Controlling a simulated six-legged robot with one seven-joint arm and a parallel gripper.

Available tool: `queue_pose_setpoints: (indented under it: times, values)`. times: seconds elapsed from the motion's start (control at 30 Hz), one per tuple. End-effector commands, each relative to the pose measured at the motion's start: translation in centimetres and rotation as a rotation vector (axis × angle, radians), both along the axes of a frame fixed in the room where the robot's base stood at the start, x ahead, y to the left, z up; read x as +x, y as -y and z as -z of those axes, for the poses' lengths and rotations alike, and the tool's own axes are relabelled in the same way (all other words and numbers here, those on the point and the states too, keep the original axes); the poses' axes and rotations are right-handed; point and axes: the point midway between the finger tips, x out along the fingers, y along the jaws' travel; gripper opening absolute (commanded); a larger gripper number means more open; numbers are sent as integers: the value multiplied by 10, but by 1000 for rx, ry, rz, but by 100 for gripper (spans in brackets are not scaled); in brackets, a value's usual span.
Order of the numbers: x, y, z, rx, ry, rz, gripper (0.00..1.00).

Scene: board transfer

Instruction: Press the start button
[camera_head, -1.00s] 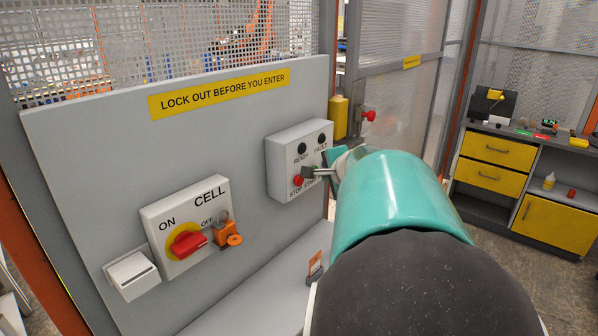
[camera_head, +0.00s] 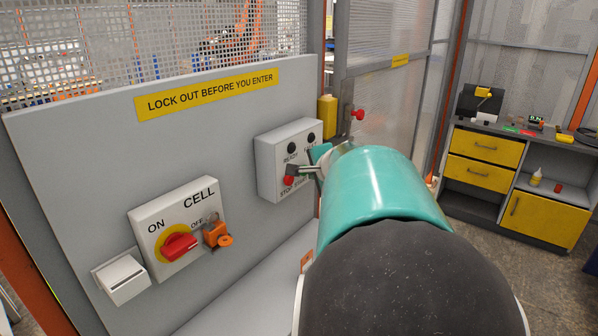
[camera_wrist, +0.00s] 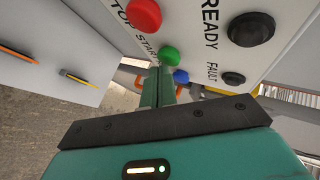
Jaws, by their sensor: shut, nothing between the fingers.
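The grey control box (camera_head: 268,165) is on the panel in the head view. In the wrist view its green button (camera_wrist: 168,56) sits beside the word START, with the red STOP button (camera_wrist: 144,15) above and a blue button (camera_wrist: 181,77) below. The red button also shows in the head view (camera_head: 289,181). My gripper (camera_wrist: 158,74) is shut and empty, its fingertips right at the green button's lower left edge in the picture. I cannot tell whether they touch it. In the head view my gripper (camera_head: 298,170) is in front of the box and hides the green button.
Dark READY (camera_wrist: 251,29) and FAULT (camera_wrist: 233,78) lamps are close beside the buttons. A red rotary switch (camera_head: 180,246) and orange padlock (camera_head: 216,234) are lower left on the panel. A workbench with yellow drawers (camera_head: 485,147) stands at the right.

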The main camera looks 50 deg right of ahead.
Motion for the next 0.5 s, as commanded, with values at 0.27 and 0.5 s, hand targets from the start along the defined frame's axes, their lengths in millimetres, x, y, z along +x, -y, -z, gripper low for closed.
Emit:
queue_pose_setpoints:
  times: [0.27, 0.5]
  values:
    - [3, 0, 0, 0, 0, -1, 0]
    - [6, -1, 0, -1, -1, -2, 0]
